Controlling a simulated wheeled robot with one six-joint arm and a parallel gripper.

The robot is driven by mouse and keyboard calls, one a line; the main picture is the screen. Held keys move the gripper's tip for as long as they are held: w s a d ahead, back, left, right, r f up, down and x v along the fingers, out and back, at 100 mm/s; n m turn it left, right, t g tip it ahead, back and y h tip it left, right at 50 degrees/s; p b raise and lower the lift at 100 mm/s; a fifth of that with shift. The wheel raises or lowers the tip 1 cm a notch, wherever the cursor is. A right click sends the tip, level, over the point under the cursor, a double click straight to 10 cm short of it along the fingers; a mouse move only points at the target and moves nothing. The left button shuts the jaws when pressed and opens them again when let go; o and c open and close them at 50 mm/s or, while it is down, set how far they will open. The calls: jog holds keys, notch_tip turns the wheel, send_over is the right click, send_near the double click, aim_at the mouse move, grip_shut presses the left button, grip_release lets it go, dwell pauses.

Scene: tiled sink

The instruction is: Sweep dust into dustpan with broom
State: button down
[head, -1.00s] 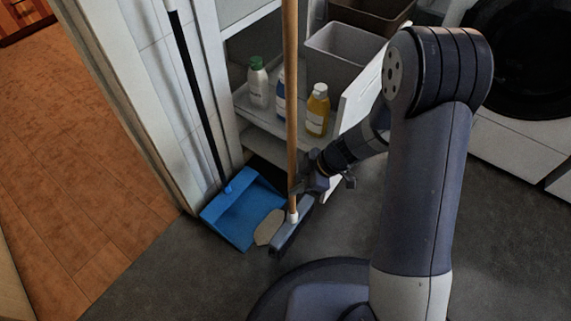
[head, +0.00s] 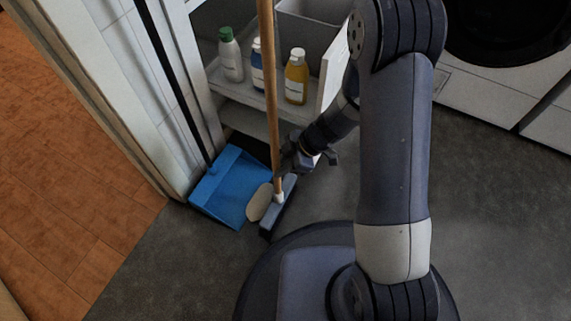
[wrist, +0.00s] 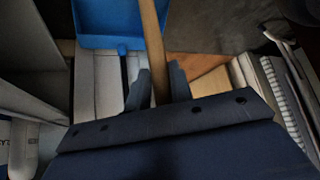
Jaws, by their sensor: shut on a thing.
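The broom has a long wooden handle (head: 268,90) and a grey-blue head (head: 279,208) resting on the dark floor. My gripper (head: 288,165) is shut on the handle low down, just above the head; the wrist view shows the handle (wrist: 154,50) between its two fingers (wrist: 157,88). The blue dustpan (head: 228,188) lies flat on the floor left of the broom, its long dark handle rising against the white wall. It also shows in the wrist view (wrist: 108,25). The beige dust patch (head: 259,202) lies between the dustpan's open edge and the broom head, touching or very near both.
Behind the broom, an open cabinet shelf holds a white bottle with green cap (head: 230,56), a blue bottle (head: 257,64) and a yellow bottle (head: 296,76). A washing machine (head: 520,30) stands at the back right. Grey floor is clear at the right and front left.

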jog(key=w+a+p, duration=0.2)
jog(key=w+a, duration=0.2)
jog(key=a, duration=0.6)
jog(key=shift+w+a+r, duration=0.2)
jog(key=shift+w+a, duration=0.05)
jog(key=shift+a, duration=0.1)
jog(key=shift+r, duration=0.15)
dwell(0.5)
notch_tip(320, 180, up, 7)
jog(key=s+d+p, duration=0.1)
jog(key=d, duration=0.1)
jog(key=shift+d, duration=0.4)
jog(key=shift+s, duration=0.1)
